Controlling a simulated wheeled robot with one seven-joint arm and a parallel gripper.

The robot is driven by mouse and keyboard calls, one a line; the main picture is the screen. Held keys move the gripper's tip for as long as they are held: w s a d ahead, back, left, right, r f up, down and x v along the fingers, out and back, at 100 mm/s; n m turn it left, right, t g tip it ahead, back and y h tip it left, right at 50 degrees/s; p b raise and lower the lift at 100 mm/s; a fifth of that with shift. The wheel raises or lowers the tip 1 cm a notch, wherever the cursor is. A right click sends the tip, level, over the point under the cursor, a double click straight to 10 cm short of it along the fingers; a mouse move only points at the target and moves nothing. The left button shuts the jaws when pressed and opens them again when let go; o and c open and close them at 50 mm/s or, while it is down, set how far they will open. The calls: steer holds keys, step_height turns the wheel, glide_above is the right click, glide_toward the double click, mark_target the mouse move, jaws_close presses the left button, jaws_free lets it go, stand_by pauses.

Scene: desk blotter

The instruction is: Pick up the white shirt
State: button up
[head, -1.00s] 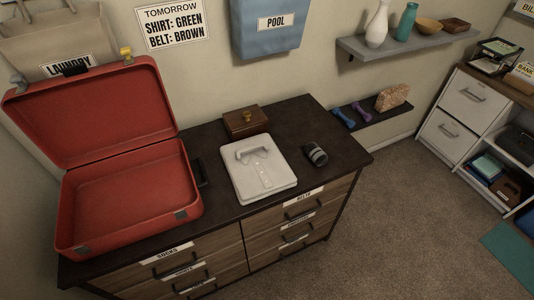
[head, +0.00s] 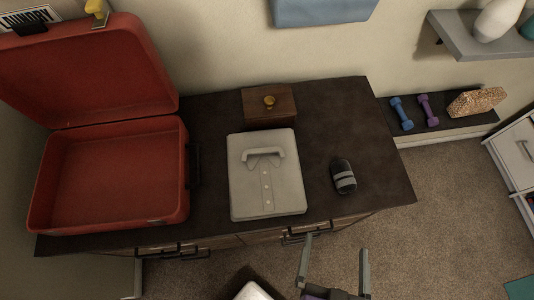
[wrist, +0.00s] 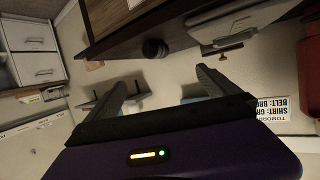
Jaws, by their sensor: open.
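The white shirt (head: 266,180) lies folded flat on the dark dresser top, collar toward the wall, with buttons down its front. It also shows in the wrist view (wrist: 232,22) near the top. My gripper (head: 334,250) is in front of the dresser's front edge, below and to the right of the shirt in the head view. Its two fingers are spread apart with nothing between them. In the wrist view the open fingers (wrist: 160,85) point toward the wall side, apart from the shirt.
An open, empty red suitcase (head: 181,185) stands left of the shirt. A brown wooden box (head: 283,108) with a gold knob sits behind it. A dark, grey-banded roll (head: 343,176) lies to its right. A low shelf (head: 440,129) holds dumbbells. Bare dresser top surrounds the shirt.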

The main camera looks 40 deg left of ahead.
mark_target(262, 149)
steer(key=w+a, duration=0.1)
steer(key=a, duration=0.2)
steer(key=w+a+f+n+g+y, duration=0.1)
steer(key=a, duration=0.2)
steer(key=w+a+n+y, duration=0.1)
steer(key=a, duration=0.2)
steer(key=shift+w+a+f, duration=0.15)
steer(key=shift+a+f, duration=0.1)
steer(key=shift+f, duration=0.05)
steer(key=a+n+g, duration=0.1)
steer(key=a, duration=0.3)
steer(key=a+y, duration=0.1)
steer(key=a, duration=0.3)
steer(key=w+a+n+g, duration=0.1)
steer(key=a, duration=0.4)
steer(key=shift+n+g+y+b, duration=0.3)
steer(key=shift+y, duration=0.1)
steer(key=shift+x, duration=1.55)
steer(key=shift+p+x, duration=0.65)
steer(key=shift+x, duration=1.7)
steer(key=shift+s+a, duration=0.1)
steer(key=shift+s, duration=0.05)
steer(key=c, duration=1.4)
steer(key=shift+c, duration=0.6)
steer(key=shift+r, duration=0.2)
